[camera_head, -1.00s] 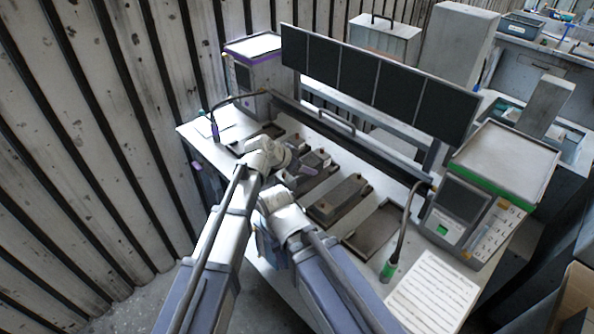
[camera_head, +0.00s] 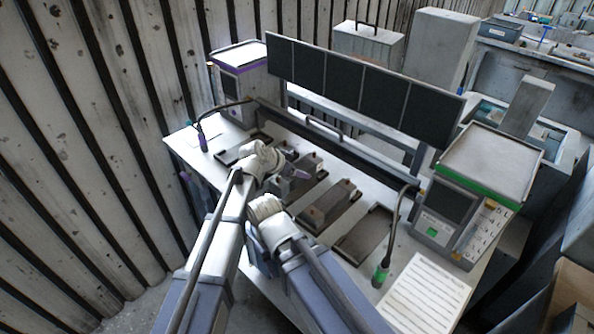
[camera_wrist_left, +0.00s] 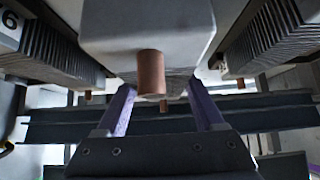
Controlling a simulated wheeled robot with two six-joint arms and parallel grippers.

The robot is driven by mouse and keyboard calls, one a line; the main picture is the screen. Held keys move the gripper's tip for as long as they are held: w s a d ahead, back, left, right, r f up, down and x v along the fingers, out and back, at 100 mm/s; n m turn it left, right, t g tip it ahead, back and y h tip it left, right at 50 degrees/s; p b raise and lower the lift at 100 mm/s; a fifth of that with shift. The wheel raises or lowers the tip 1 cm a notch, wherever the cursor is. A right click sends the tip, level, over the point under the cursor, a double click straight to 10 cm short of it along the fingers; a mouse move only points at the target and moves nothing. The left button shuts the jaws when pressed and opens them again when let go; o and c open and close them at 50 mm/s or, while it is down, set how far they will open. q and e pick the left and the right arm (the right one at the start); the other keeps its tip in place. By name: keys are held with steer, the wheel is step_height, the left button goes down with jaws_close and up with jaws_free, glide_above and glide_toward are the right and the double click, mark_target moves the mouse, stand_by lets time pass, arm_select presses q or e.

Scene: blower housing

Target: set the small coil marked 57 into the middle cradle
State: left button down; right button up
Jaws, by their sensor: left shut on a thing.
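My left gripper (camera_head: 288,176) reaches over the row of trays on the bench. In the left wrist view its two purple fingers (camera_wrist_left: 163,108) are shut on a grey block-shaped coil (camera_wrist_left: 110,30) with a copper stub facing the camera. No number shows on this coil. A ribbed dark part (camera_wrist_left: 50,50) with a white label reading 6 stands to its left, and another ribbed part (camera_wrist_left: 265,40) to its right. In the head view the held coil is largely hidden by the gripper. My right arm sits just in front of the left; its gripper is hidden.
A dark tray (camera_head: 332,222) holds a grey block (camera_head: 328,203). An empty dark tray (camera_head: 365,235) lies to its right. A green-banded device (camera_head: 470,200), a bent-neck tool (camera_head: 382,272) and a printed sheet (camera_head: 425,293) stand at the right. A dark panel row (camera_head: 360,85) crosses the back.

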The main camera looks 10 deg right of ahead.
arm_select(q)
steer(key=shift+f+b, duration=1)
stand_by(0.7)
steer(key=shift+f+b, duration=0.3)
jaws_free()
step_height(320, 180, up, 7)
steer(key=p, duration=0.7)
steer(key=shift+r, duration=0.1)
stand_by(0.3)
